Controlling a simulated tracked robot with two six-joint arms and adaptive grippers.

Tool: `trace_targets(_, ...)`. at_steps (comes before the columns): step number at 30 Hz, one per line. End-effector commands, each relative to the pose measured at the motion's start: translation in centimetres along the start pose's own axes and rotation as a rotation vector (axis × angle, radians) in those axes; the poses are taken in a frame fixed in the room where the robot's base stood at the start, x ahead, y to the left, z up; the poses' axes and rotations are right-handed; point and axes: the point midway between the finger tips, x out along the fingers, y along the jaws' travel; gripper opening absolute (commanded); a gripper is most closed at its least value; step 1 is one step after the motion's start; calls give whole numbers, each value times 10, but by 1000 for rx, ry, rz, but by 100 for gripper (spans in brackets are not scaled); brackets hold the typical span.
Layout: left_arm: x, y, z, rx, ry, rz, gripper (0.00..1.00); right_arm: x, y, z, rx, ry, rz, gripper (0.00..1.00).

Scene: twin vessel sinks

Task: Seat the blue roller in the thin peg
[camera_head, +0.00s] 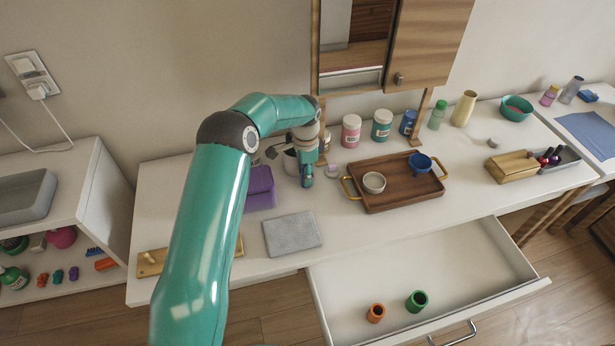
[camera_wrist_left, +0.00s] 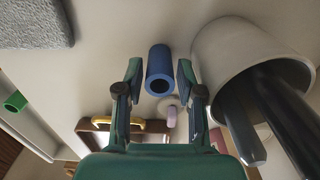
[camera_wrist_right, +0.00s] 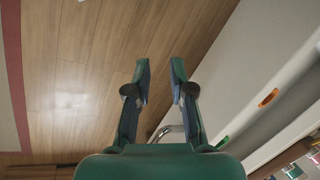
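The blue roller (camera_wrist_left: 160,68), a short hollow cylinder, is between the two fingers of my left gripper (camera_wrist_left: 160,78) in the left wrist view. Narrow gaps show on both sides of it, so the fingers look open around it. In the head view my left gripper (camera_head: 306,168) is low at the back of the counter, and mostly hides the roller. A wooden base with a small peg (camera_head: 149,258) is at the counter's front left, partly hidden by my left arm; I cannot tell whether this is the thin peg. My right gripper (camera_wrist_right: 160,75) is open and empty above the floor.
A white cup (camera_wrist_left: 240,60) with dark handles stands close beside my left gripper. A grey cloth (camera_head: 292,234), purple box (camera_head: 261,187) and wooden tray (camera_head: 386,202) are nearby. The open drawer (camera_head: 470,265) holds an orange roller (camera_head: 376,313) and a green roller (camera_head: 416,301).

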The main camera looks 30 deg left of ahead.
Motion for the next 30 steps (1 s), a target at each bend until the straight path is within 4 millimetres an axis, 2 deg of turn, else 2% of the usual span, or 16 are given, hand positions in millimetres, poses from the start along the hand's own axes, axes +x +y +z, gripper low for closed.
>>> trace_targets(8, 4, 0, 0, 0, 0, -1, 38, 0, 0, 0, 0, 0, 0, 22)
trace_targets(13, 4, 0, 0, 0, 0, -1, 11, 0, 0, 0, 0, 0, 0, 22)
trace_targets(16, 4, 0, 0, 0, 0, -1, 11, 0, 0, 0, 0, 0, 0, 22)
trace_targets(17, 4, 0, 0, 0, 0, -1, 8, 0, 0, 0, 0, 0, 0, 22)
trace_targets(25, 2, 0, -1, 1, 1, -1, 8, 0, 0, 0, 0, 0, 0, 22)
trace_targets(30, -8, -1, -2, 1, 3, -4, 8, 2, 1, 0, 0, 0, 0, 22)
